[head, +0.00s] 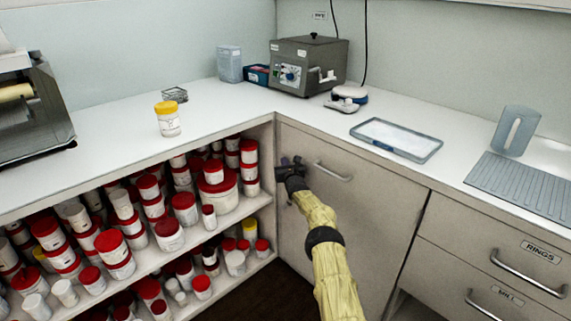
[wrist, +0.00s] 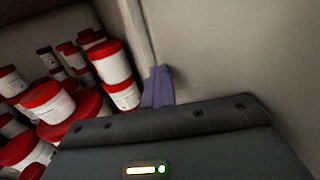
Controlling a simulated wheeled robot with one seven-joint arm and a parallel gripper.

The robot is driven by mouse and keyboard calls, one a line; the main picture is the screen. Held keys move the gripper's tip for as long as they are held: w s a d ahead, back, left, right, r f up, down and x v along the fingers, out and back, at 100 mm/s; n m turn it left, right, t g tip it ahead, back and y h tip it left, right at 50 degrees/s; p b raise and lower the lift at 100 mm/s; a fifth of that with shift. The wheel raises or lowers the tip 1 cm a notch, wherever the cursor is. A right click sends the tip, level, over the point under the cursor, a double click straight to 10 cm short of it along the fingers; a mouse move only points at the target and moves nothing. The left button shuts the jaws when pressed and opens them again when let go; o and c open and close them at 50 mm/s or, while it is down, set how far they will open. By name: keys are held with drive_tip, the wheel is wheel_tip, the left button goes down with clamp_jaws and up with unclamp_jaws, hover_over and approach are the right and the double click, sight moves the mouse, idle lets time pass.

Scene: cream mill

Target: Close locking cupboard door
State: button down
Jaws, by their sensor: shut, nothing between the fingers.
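The cupboard door (head: 375,215) is a plain grey-beige panel under the right-hand worktop, with a metal bar handle (head: 333,171) near its top. It looks flush or nearly flush with the cabinet front; I cannot tell whether it is latched. My gripper (head: 287,162) is at the upper left part of the door, left of the handle, beside the corner with the open shelves. Its fingers are shut and empty. In the wrist view the purplish fingertip (wrist: 157,88) is close to the door face (wrist: 225,50); contact cannot be told. My arm hides part of the door.
Open shelves (head: 150,252) full of red-lidded tubs (head: 216,180) stand directly left of the door. Drawers (head: 490,245) with bar handles are to the right. The worktop above holds a grey machine (head: 308,65), a tray (head: 397,138) and a yellow-lidded jar (head: 167,120).

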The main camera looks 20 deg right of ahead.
drive_tip(key=shift+d+r+p, duration=0.45)
drive_tip(key=shift+d+r, duration=0.1)
drive_tip(key=shift+r, duration=0.1)
drive_tip(key=shift+a+p, duration=0.15)
drive_tip(key=shift+p, duration=0.75)
drive_tip(key=s+a+p, duration=0.2)
drive_tip(key=a+p, duration=0.5)
drive_tip(key=p, duration=0.2)
drive_tip(key=s+a+f+p, duration=0.1)
drive_tip(key=s+a+p, duration=0.2)
drive_tip(key=a+p, duration=0.3)
drive_tip(key=p, duration=0.3)
drive_tip(key=shift+s+a+f+p, duration=0.2)
drive_tip(key=shift+s+a+p, duration=0.05)
drive_tip(key=shift+a+p, duration=0.1)
